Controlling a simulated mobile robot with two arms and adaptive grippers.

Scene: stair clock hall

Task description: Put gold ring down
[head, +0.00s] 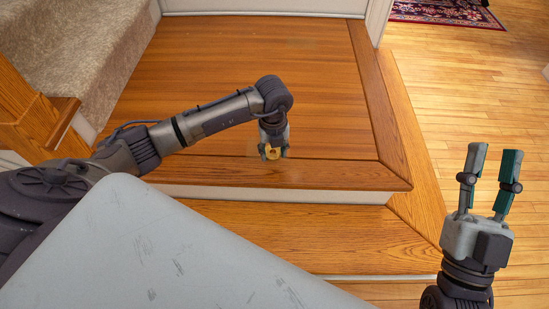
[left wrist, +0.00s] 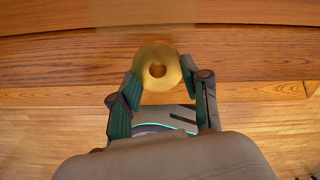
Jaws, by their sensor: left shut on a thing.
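The gold ring (head: 272,154) is a small, thick gold-coloured ring with a hole in its middle. In the left wrist view the gold ring (left wrist: 158,68) sits between the two fingertips of my left gripper (left wrist: 160,88). My left gripper (head: 273,151) is shut on it and points down over the upper wooden landing, close to its front edge. I cannot tell whether the ring touches the wood. My right gripper (head: 490,172) is open and empty at the right, with its fingers pointing up.
The wooden landing (head: 250,60) is clear behind my left gripper. A lower wooden step (head: 320,235) lies in front of its edge. Carpeted stairs (head: 75,40) rise at the left. A patterned rug (head: 445,11) lies on the wooden floor (head: 470,80) at the right.

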